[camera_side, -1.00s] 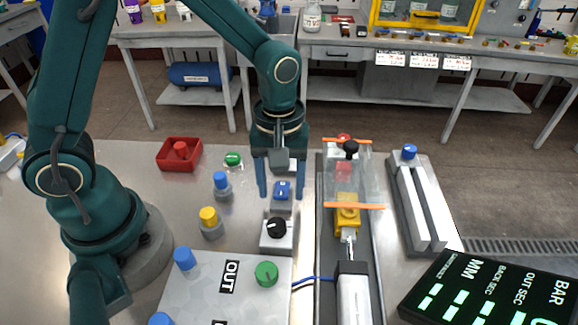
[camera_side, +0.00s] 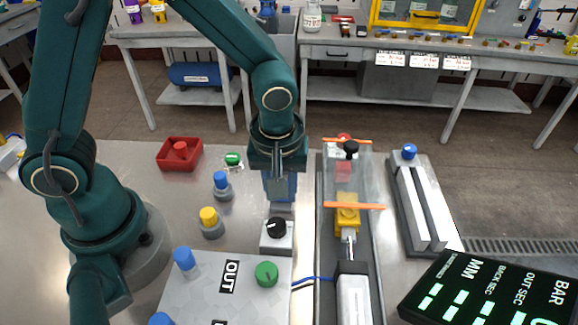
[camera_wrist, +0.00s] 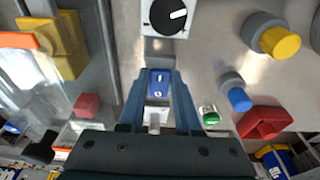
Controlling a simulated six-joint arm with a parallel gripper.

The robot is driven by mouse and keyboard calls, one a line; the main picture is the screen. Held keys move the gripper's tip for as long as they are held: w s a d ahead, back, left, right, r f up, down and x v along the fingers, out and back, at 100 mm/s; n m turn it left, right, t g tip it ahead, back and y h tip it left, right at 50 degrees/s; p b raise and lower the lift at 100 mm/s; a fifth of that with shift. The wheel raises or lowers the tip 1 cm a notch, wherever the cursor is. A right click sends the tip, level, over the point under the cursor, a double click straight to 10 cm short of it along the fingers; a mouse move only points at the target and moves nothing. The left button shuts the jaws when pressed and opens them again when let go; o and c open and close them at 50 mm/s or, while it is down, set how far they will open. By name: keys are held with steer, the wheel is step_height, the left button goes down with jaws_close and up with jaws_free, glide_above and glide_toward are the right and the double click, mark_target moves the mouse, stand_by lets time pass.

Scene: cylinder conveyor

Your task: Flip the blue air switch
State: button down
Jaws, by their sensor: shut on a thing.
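The blue air switch (camera_wrist: 159,77) is a small blue rocker with white marks, on a pale block behind the black-knob unit. My gripper (camera_side: 280,197) points down over it, and its two blue fingers are close together. In the wrist view my gripper (camera_wrist: 158,76) has one finger along each side of the switch and is shut on it. In the side view the fingers hide most of the switch, so its tilt cannot be told there.
A black dial (camera_side: 277,227) stands just in front. A conveyor with a clear guard (camera_side: 369,180) runs close on the right. Yellow (camera_side: 208,216), blue (camera_side: 221,180) and green (camera_side: 233,159) knobs and a red tray (camera_side: 163,160) are on the left.

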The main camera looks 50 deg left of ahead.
stand_by(0.3)
steer(key=c, duration=0.6)
jaws_free()
steer(key=shift+r, duration=0.1)
steer(key=shift+s+d+r, duration=0.15)
steer(key=shift+r, duration=0.65)
steer(key=shift+s+d+r, duration=0.15)
steer(key=shift+r, duration=0.65)
steer(key=shift+s+d+r, duration=0.15)
steer(key=shift+r, duration=0.65)
